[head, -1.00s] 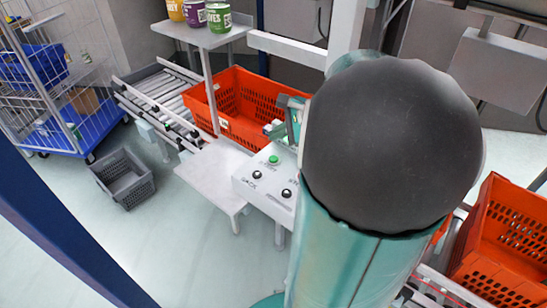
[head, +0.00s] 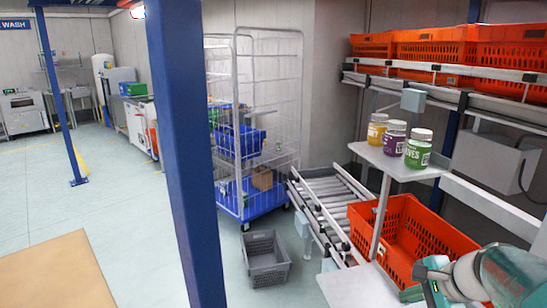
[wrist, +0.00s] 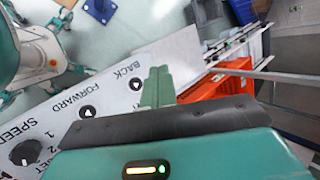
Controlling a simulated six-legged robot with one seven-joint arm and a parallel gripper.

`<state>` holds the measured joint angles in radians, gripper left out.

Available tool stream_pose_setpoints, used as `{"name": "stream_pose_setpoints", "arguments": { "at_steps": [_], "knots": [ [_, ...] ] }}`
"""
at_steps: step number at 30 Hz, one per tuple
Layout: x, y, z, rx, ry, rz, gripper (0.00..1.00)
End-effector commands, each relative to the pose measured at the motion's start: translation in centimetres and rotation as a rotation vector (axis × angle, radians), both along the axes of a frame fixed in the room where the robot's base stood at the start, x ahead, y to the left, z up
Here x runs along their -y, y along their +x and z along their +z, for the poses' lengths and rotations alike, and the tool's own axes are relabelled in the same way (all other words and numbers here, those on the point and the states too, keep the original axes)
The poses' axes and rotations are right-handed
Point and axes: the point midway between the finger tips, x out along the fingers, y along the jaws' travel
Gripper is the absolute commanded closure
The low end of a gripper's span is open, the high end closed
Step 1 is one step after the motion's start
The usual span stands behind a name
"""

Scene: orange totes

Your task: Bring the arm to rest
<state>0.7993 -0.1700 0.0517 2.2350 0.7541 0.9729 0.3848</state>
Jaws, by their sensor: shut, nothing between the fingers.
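My gripper (wrist: 158,88) shows in the wrist view with its two green fingers pressed together and nothing between them. Behind the fingers lies a white control panel (wrist: 62,112) with black buttons and the words BACK, FORWARD and SPEED. I cannot tell how far the fingers are from the panel. In the head view part of my teal arm and gripper (head: 432,284) shows at the lower right corner, in front of an orange tote (head: 400,242).
Three jars stand on a small shelf (head: 378,158) above the tote. A roller conveyor (head: 330,205) is left of it. A grey crate (head: 265,260), a wire cage trolley (head: 262,120) and a blue post (head: 180,150) stand further left. More orange totes (head: 435,50) sit on an upper rack. Open floor lies left.

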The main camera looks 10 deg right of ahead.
Motion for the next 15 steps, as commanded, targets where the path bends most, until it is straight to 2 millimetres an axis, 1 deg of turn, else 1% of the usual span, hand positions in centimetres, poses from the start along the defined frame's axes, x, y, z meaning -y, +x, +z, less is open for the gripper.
{"name": "stream_pose_setpoints", "arguments": {
  "at_steps": [1, 3, 6, 9, 12, 15],
  "knots": [
    [-2.7, -0.3, 0.5, -0.001, -0.078, 0.114, 1.00],
    [-5.6, -1.1, 0.9, -0.005, -0.183, 0.259, 1.00],
    [-9.2, -2.6, 1.3, 0.000, -0.332, 0.464, 1.00],
    [-12.1, -4.2, 1.7, 0.017, -0.485, 0.664, 1.00],
    [-14.5, -5.9, 2.1, 0.046, -0.636, 0.857, 1.00],
    [-16.2, -7.6, 2.5, 0.082, -0.784, 1.033, 1.00]
  ]
}}
